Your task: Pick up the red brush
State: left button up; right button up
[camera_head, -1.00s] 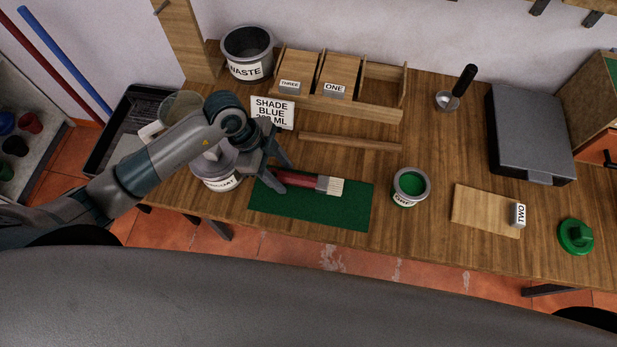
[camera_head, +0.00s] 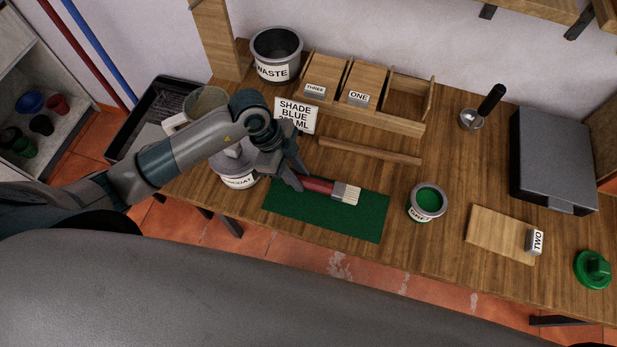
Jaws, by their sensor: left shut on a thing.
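The red brush (camera_head: 319,185) has a red handle, a metal band and pale bristles (camera_head: 346,193) that point right. It is at the upper part of the green mat (camera_head: 330,220); I cannot tell whether it touches the mat or is just above it. My left gripper (camera_head: 297,178) comes in from the left and is shut on the brush's handle near its left end. The fingers and wrist hide that end of the handle. My right gripper is not in view.
An open tin of green paint (camera_head: 427,202) stands right of the mat. A lidded tin (camera_head: 238,170) is close behind my left wrist. A sign (camera_head: 296,116), a wooden strip (camera_head: 370,151) and a waste bucket (camera_head: 276,55) are farther back. A wooden board (camera_head: 495,232) lies at right.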

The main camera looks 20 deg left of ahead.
aim_at(310, 179)
pick_arm(q)
jog(key=shift+r, duration=0.45)
jog(key=r+b, duration=0.1)
jog(key=d+r+b, duration=0.1)
jog(key=r, duration=0.1)
jog(key=shift+w+r, duration=0.15)
jog(key=shift+r, duration=0.05)
jog(key=w+d+r+b, duration=0.2)
jog(key=d+r, duration=0.4)
jog(key=d, duration=0.4)
jog(key=shift+d+r+b, duration=0.25)
jog(key=shift+r+b, duration=0.05)
jog(key=shift+b, duration=0.2)
jog(key=shift+w+a, duration=0.1)
dwell(1.3)
